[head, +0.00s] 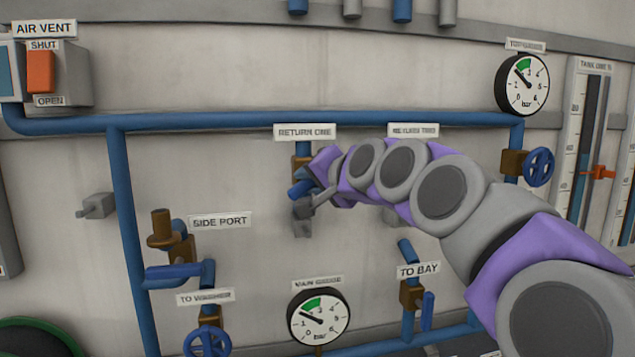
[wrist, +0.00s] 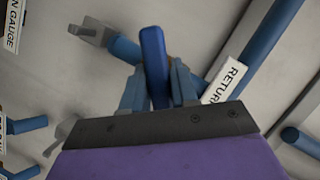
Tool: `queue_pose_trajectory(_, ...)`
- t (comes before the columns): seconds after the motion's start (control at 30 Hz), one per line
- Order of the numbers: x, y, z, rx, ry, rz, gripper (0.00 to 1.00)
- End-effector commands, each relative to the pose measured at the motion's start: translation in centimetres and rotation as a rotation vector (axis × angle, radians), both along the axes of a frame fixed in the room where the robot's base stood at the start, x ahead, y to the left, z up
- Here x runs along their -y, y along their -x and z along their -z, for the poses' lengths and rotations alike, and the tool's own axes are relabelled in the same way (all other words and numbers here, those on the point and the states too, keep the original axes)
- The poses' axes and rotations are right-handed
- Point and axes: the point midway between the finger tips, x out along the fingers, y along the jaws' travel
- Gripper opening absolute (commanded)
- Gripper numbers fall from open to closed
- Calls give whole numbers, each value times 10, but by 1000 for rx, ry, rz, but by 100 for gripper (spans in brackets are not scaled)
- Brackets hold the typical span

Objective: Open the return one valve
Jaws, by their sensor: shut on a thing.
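The return one valve has a brass body (head: 301,162) under the RETURN ONE label (head: 305,132) on a short blue pipe. Its blue lever (head: 298,189) is partly hidden by my gripper (head: 309,192) in the head view. In the wrist view the lever (wrist: 153,55) stands between the two fingers of my gripper (wrist: 157,88), which is shut on it. There the lever lies at an angle across the pipe line. The brass body is mostly hidden behind the lever and fingers.
A RETURN TWO label (head: 413,130) is to the right; my arm covers most of what lies beneath it. A blue header pipe (head: 220,122) runs above. The side port valve (head: 170,240) is lower left, the TO BAY valve (head: 411,294) lower right, a main gauge (head: 318,316) below.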

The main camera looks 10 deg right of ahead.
Motion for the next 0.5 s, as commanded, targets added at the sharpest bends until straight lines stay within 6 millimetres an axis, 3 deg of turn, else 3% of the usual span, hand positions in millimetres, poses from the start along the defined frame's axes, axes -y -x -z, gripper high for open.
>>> queue_pose_trajectory(0.03, -1, -2, 8, -14, 49, -3, 0)
queue_pose_trajectory(0.5, 5, -2, 7, -13, 472, -2, 0)
